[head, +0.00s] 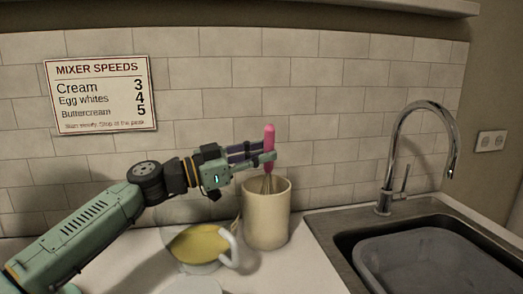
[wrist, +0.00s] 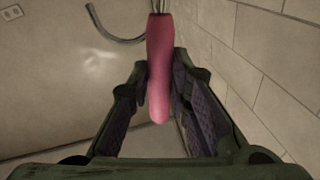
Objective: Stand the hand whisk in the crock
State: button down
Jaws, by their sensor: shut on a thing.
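The hand whisk (head: 269,138) has a pink handle and metal wires. It is nearly upright, handle up, in the head view, with its wires at the mouth of the crock and their lower ends hidden behind the front wall. The crock (head: 266,222) is a tall cream cylinder standing on the counter near the wall. My gripper (head: 266,158) is shut on the whisk handle, above the crock's rim. In the wrist view, the pink handle (wrist: 160,62) lies between my two fingers, and a bit of wire shows at the top edge.
A jug (head: 233,250) with yellow contents and a pale handle stands just left of the crock, close to it. The sink (head: 345,238) with a grey basin and a curved tap (head: 385,195) lies to the right. The tiled wall rises behind.

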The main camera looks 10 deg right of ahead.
jog(key=shift+f, duration=0.15)
jog(key=c, duration=1.4)
grip_release()
jog(key=shift+a, duration=0.1)
jog(key=shift+v, duration=3.95)
